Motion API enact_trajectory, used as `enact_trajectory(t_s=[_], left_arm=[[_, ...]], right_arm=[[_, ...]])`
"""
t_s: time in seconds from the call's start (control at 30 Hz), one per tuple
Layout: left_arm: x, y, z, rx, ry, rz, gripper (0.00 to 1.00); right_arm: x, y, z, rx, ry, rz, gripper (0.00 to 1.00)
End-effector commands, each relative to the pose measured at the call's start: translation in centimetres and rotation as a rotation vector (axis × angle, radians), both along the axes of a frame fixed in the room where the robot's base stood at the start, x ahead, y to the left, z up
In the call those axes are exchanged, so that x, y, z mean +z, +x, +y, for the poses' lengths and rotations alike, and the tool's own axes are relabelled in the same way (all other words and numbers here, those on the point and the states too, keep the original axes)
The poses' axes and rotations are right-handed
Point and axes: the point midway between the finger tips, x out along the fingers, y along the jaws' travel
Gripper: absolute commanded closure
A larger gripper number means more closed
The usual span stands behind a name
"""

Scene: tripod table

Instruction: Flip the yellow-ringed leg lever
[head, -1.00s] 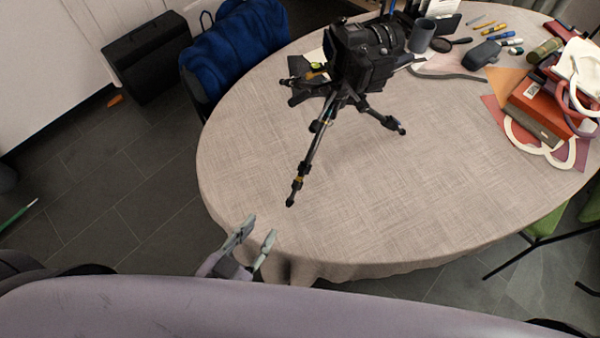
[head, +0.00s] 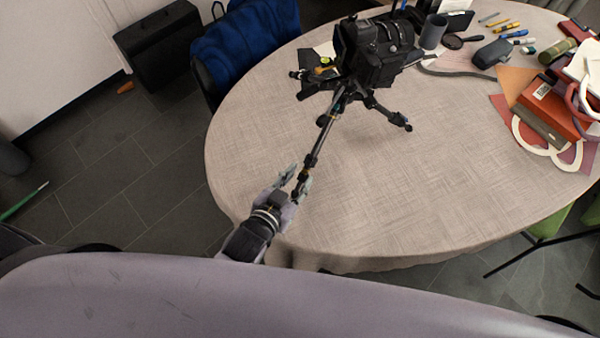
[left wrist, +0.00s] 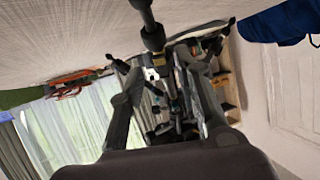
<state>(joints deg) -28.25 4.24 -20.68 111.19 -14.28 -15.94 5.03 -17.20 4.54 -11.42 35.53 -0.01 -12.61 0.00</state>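A black tripod (head: 327,128) stands on the round table with a camera (head: 380,48) on top. Its near leg slopes toward the table's front-left edge, with the leg's lower end at my left gripper (head: 294,180). The gripper is open, its pale fingers on either side of that lower leg in the head view. In the left wrist view, the dark leg (left wrist: 148,25) comes in from the top, between the spread fingers (left wrist: 152,62). Contact and the lever's position cannot be told. My right gripper is not in view.
The table (head: 420,170) is clear to the right of the near leg. Books (head: 543,105), a grey mug (head: 433,30) and pens lie at the back and right. A chair with a blue jacket (head: 245,45) stands at the left, and a black case (head: 158,48) on the floor.

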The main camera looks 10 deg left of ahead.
Motion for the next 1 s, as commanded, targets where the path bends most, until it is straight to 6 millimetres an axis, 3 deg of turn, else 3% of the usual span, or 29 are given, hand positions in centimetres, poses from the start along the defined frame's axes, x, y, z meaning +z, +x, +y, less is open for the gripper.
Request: enact_trajectory(t_s=[0.13, 0.47, 0.93, 1.0], left_arm=[[-0.45, 1.19, -0.40, 0.000, 0.000, -0.001, 0.69], [-0.65, 1.49, -0.51, 0.000, -0.001, 0.000, 0.69], [-0.65, 1.46, -0.49, 0.000, -0.001, 0.000, 0.99], [-0.64, 1.45, -0.49, 0.000, -0.001, 0.000, 1.00]], right_arm=[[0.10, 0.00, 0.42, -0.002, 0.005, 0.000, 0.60], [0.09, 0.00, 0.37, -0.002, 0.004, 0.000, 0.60], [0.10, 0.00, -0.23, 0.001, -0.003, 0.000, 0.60], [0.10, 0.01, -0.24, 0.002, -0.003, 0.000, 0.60]])
